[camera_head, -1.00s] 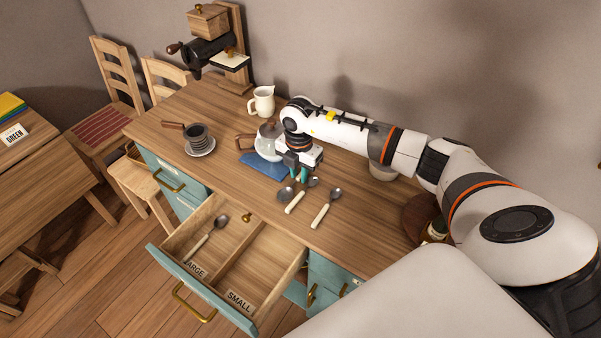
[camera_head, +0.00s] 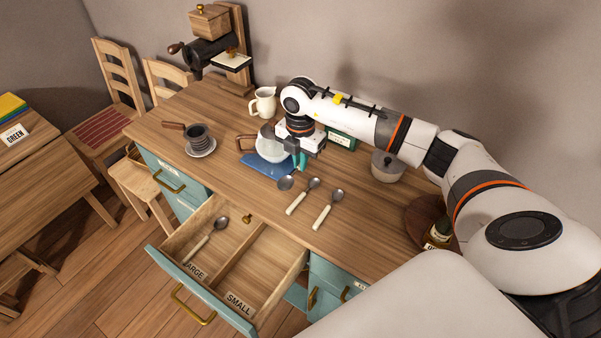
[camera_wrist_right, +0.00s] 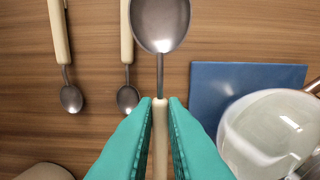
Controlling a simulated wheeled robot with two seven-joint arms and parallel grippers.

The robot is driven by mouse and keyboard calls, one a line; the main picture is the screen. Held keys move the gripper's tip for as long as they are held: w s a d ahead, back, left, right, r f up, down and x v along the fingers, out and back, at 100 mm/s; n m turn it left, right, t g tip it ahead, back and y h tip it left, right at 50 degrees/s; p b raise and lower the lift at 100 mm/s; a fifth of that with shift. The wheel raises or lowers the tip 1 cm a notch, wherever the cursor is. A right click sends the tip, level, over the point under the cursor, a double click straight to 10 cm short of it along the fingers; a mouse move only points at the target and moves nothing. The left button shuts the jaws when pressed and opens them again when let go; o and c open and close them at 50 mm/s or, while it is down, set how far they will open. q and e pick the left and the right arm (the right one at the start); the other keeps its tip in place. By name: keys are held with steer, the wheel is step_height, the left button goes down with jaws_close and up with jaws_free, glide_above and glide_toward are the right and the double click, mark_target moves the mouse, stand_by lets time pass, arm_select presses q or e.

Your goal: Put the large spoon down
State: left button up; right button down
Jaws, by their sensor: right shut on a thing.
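My right gripper (camera_head: 299,163) is shut on the pale handle of a large spoon (camera_head: 286,183) over the counter. In the right wrist view the fingers (camera_wrist_right: 160,110) pinch the handle, and the metal bowl of this spoon (camera_wrist_right: 160,22) points to the top. Its height above the wood is hard to tell. Two smaller pale-handled spoons lie on the counter, one (camera_head: 298,202) close by and one (camera_head: 323,214) to its right. The open drawer (camera_head: 238,238) has a LARGE compartment holding one spoon (camera_head: 208,237) and an empty SMALL compartment. My left gripper is not in view.
Bare wood lies left of the spoons.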

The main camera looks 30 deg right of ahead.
mark_target(298, 168)
step_height(298, 168, up, 5)
steer(key=shift+r+b, duration=0.1)
steer(key=shift+b, duration=0.35)
steer(key=n, duration=0.1)
steer(key=a+n, duration=0.1)
steer(key=shift+s+n, duration=0.3)
steer(key=shift+n, duration=0.1)
steer(key=a+n, duration=0.1)
steer(key=n, duration=0.2)
steer(key=s+a+n, duration=0.1)
steer(key=n, duration=0.2)
steer(key=s+a+n, duration=0.1)
steer(key=n, duration=0.3)
steer(key=shift+s+a+r, duration=0.15)
steer(key=shift+a+r, duration=0.05)
steer(key=shift+a, duration=0.05)
steer(key=s+a+m, duration=0.4)
steer(key=s+m, duration=0.2)
steer(key=m, duration=1.1)
steer(key=s+a+m, duration=0.5)
steer(key=s+m, duration=0.1)
steer(key=m, duration=1.2)
steer(key=shift+r, duration=0.45)
